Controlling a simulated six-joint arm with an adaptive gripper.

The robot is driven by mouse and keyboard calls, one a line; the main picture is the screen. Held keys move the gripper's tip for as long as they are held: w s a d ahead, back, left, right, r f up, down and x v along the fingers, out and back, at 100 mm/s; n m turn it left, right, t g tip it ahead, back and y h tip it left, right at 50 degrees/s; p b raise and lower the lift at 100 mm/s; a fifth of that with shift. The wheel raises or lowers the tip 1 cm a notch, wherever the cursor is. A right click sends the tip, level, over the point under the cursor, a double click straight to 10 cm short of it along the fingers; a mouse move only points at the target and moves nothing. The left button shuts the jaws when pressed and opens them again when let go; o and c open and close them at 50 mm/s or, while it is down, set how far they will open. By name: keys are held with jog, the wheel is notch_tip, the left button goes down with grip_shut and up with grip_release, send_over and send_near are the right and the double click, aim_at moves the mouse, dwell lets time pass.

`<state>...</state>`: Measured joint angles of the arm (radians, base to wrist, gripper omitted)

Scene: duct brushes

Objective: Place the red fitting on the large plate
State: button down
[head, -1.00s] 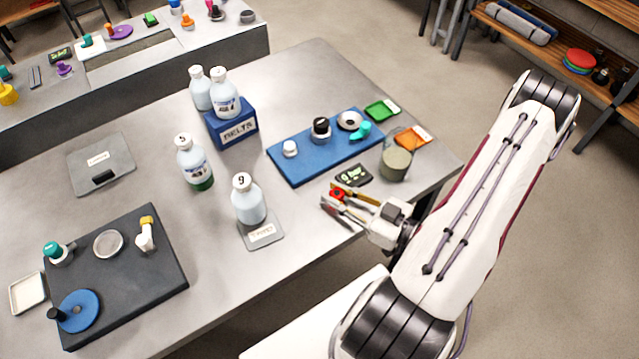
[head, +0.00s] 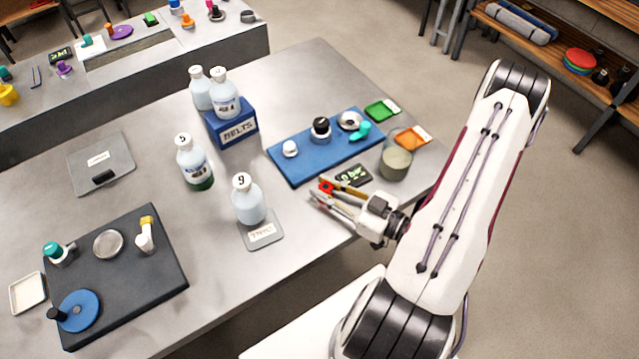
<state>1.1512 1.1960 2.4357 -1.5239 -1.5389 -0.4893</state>
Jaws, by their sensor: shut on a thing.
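The red fitting (head: 326,187) is small and shows between the fingers of my gripper (head: 319,190). The gripper is shut on it near the table's right front edge; the fingers hide part of it. I cannot tell its exact height above the table. A large dark grey plate (head: 150,270) lies at the left front, well left of the gripper. It bears a teal-topped fitting (head: 54,252), a round silver disc (head: 108,243), a white-and-yellow elbow (head: 146,236) and a blue disc (head: 78,308). A smaller blue plate (head: 300,174) lies just behind the gripper.
A bottle marked 9 (head: 247,203) stands on a small labelled plate (head: 262,236) between my gripper and the dark plate. Another bottle (head: 193,165) stands farther back. A glass jar (head: 396,158) and a small display (head: 353,175) are close to my gripper. Bare table lies front centre.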

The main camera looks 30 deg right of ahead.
jog(key=shift+x, duration=0.85)
jog(key=c, duration=1.8)
grip_release()
jog(key=shift+s+d, duration=0.1)
jog(key=shift+s, duration=0.05)
jog(key=shift+v, duration=0.9)
jog(key=shift+s+d+r, duration=0.1)
jog(key=shift+s+d, duration=0.4)
jog(key=shift+s, duration=0.15)
jog(key=shift+s+d+r, duration=0.1)
jog(key=shift+s+d, duration=0.4)
jog(key=shift+s, duration=0.15)
jog(key=shift+v, duration=1.15)
jog(key=shift+o, duration=0.2)
jog(key=shift+s, duration=0.1)
